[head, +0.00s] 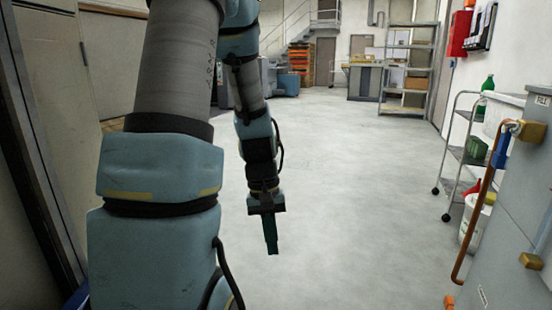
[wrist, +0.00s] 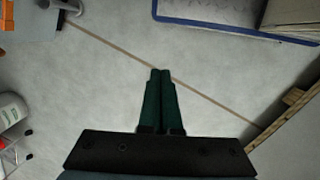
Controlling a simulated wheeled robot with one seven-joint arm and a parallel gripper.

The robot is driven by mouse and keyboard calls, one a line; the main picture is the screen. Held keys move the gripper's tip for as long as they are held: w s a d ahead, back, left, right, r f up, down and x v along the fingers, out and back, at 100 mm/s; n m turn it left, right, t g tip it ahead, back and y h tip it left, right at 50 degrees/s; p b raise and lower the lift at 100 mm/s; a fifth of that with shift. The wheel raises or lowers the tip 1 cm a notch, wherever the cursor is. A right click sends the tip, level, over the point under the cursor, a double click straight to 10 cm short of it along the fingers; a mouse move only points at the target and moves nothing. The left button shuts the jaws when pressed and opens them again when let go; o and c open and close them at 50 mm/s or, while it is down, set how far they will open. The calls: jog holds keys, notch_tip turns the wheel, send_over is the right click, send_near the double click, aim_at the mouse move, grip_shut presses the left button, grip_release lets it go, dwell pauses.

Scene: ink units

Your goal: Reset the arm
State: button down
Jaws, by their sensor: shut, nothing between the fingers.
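My gripper (head: 271,246) hangs at the end of my blue and grey arm, pointing down over the open pale floor. In the wrist view my gripper (wrist: 161,74) shows two dark green fingers closed together, with nothing between them. No object touches it. Below it in the wrist view is bare floor with a thin brown line across it.
At right stand a grey cabinet (head: 512,180) with a copper pipe (head: 476,220) and a wheeled cart (head: 456,150). Metal shelving (head: 408,70) and a staircase are at the back. A wall and dark frame are close at left. The middle floor (head: 350,180) is clear.

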jog(key=s+a+r+m+t+y+p, duration=0.1)
jog(key=s+a+r+t, duration=0.1)
jog(key=a+r+t, duration=0.35)
notch_tip(320, 180, up, 39)
jog(key=g+p, duration=0.2)
jog(key=p, duration=3.5)
jog(key=shift+w+a+p, duration=0.15)
jog(key=shift+p, duration=0.25)
